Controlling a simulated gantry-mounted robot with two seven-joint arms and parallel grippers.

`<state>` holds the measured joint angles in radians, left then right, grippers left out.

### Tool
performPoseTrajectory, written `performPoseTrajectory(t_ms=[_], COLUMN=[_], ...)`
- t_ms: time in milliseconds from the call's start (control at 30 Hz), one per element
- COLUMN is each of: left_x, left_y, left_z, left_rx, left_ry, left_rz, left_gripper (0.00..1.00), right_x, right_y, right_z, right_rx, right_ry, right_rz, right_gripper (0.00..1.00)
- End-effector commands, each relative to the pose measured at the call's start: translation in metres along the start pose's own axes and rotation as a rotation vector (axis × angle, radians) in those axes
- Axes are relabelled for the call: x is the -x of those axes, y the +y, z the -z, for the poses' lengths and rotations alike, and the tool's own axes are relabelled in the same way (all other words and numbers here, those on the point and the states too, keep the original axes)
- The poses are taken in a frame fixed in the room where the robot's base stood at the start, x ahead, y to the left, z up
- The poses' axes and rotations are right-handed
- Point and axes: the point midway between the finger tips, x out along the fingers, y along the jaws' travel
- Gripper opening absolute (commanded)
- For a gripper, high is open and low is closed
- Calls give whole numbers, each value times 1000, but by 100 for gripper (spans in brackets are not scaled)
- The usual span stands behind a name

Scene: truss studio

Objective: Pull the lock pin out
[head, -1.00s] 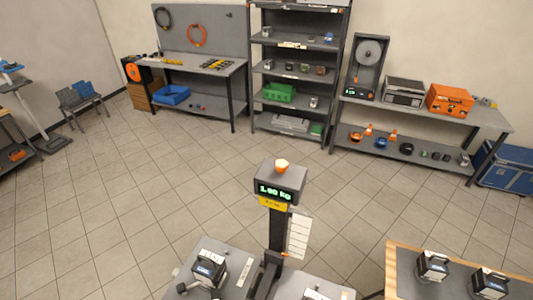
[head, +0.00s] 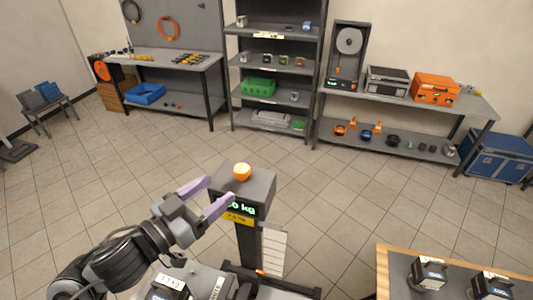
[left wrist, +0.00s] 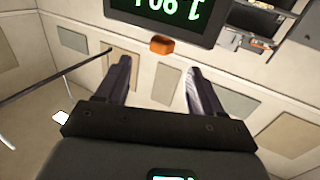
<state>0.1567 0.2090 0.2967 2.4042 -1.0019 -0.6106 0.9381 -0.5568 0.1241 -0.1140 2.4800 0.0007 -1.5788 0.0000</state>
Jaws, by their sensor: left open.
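A dark scale display box (head: 256,192) stands on a post, with a rounded orange knob or lamp (head: 242,171) on top. Its green digits are partly covered by a finger. My left gripper (head: 220,189) is open and empty, its pale fingers reaching to the box's left side, apart from the orange knob. In the left wrist view the orange piece (left wrist: 161,45) shows beyond and between the fingertips, beside the upside-down display (left wrist: 160,12). A small orange spot (head: 261,272) shows low by the post; I cannot tell which piece is the lock pin. My right gripper is not in view.
A white label sheet (head: 272,252) hangs beside the post. Dark devices with white labels sit on the scale platform and on a wood-edged table (head: 383,272) at right. Shelves and benches line the back wall; the floor between is clear.

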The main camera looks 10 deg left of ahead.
Motion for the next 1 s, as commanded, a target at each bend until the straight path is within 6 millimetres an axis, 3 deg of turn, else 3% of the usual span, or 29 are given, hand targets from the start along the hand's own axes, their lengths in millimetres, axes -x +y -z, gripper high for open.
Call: performPoseTrajectory(t_ms=[267, 700, 1000], left_x=[-18, -86, -107], left_y=[-2, -1, -2], left_z=[5, 6, 5], left_rx=[-2, -4, -7], left_ry=[13, 11, 10], left_rz=[2, -1, 1], left_gripper=[67, 67, 67], right_x=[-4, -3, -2], right_y=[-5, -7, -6], right_z=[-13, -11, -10], right_rx=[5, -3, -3], right_ry=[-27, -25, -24], right_rz=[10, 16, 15], right_gripper=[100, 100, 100])
